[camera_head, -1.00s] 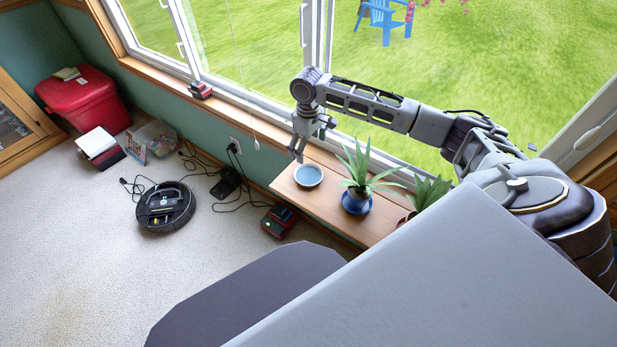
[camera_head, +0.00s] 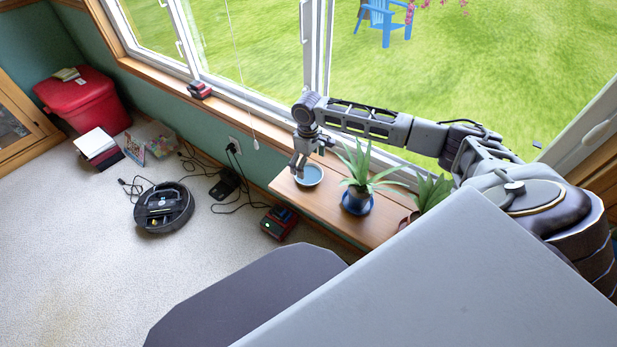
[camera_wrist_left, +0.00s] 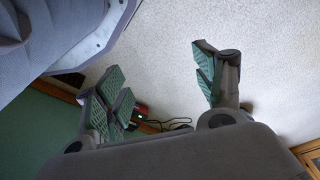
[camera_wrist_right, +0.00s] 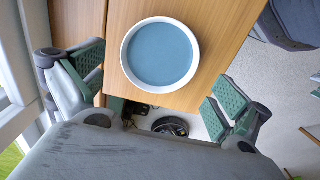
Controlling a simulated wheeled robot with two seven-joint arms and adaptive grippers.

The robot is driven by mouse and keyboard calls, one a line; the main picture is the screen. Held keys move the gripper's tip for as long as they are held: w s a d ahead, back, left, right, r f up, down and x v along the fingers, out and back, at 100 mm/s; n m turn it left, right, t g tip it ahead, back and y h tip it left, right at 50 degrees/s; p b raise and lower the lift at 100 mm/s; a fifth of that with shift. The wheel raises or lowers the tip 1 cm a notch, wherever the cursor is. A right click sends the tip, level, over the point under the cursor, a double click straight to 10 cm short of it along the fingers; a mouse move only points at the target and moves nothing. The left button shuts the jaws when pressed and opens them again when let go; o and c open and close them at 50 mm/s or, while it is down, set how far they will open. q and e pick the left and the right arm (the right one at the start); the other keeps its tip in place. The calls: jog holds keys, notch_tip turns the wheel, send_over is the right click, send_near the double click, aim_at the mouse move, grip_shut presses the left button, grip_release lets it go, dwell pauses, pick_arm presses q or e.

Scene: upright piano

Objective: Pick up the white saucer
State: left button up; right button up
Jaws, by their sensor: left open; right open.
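The white saucer (camera_head: 313,175), with a blue inside, lies flat near the left end of the wooden bench below the window. In the right wrist view the saucer (camera_wrist_right: 160,55) shows whole, between and beyond the open fingers. My right gripper (camera_head: 299,168) points down over the saucer's left part in the head view and covers some of it. In its wrist view the right gripper (camera_wrist_right: 155,80) is empty; whether a fingertip touches the rim I cannot tell. My left gripper (camera_wrist_left: 160,78) is open and empty above the carpet; the head view does not show it.
The window (camera_head: 265,60) runs behind. On the floor are a robot vacuum (camera_head: 164,206), a red-black device (camera_head: 279,222) and cables.

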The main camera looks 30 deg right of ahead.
aim_at(308, 177)
jog(key=shift+f, duration=0.15)
jog(key=shift+f, duration=0.2)
jog(key=shift+s+f+b, duration=0.1)
jog(key=shift+f+b, duration=0.7)
jog(key=shift+f, duration=0.7)
jog(key=shift+d+f, duration=0.1)
jog(key=shift+f, duration=0.65)
pick_arm(q)
jog(key=r, duration=0.3)
jog(key=shift+w+d+r, duration=0.3)
jog(key=shift+r, duration=0.05)
jog(key=shift+f, duration=0.1)
pick_arm(e)
jog(key=c, duration=0.9)
